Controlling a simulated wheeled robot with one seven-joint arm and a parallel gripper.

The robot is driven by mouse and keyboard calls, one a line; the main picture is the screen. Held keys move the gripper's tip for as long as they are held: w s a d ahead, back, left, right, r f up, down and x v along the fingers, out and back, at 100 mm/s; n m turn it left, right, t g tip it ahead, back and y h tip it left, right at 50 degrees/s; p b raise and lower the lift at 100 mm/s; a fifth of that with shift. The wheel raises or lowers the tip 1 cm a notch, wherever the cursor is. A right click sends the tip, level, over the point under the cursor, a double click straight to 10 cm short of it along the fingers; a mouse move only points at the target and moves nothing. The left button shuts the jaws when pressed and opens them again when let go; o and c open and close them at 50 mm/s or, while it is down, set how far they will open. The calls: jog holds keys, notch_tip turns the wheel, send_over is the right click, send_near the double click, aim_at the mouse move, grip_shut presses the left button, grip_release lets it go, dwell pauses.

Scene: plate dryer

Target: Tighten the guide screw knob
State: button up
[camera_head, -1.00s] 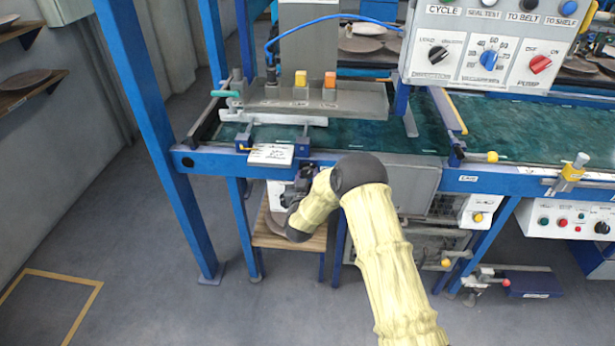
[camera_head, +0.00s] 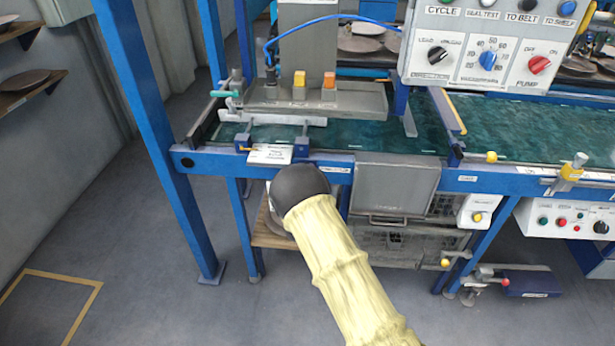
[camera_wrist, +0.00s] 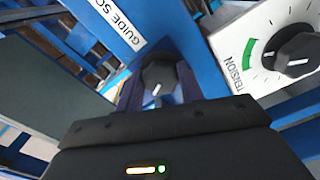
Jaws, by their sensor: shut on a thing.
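The guide screw knob (camera_wrist: 159,72) is round and dark with a white pointer line. It shows in the wrist view beside a blue beam with a white label (camera_wrist: 116,22) reading "GUIDE SC...", the rest cut off. My gripper (camera_wrist: 158,88) is shut on the knob, with a dark finger on each side of it. The gripper's black housing fills the lower part of that view and hides the finger bases. In the head view my cream-sleeved arm reaches to the belt frame's front, and its black wrist joint hides the gripper and knob.
A dial marked "TENSION" (camera_wrist: 297,52) sits close right of the knob in the wrist view. The head view shows a blue frame post (camera_head: 150,130) at left, a green belt (camera_head: 385,138), a control panel (camera_head: 490,45) and a grey hatch (camera_head: 395,186). The floor at left is open.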

jog(key=n, duration=0.6)
jog(key=shift+n, duration=0.4)
jog(key=o, duration=1)
jog(key=shift+s, duration=0.1)
jog(key=s, duration=1.7)
jog(key=shift+s+a, duration=0.15)
jog(key=shift+a, duration=0.15)
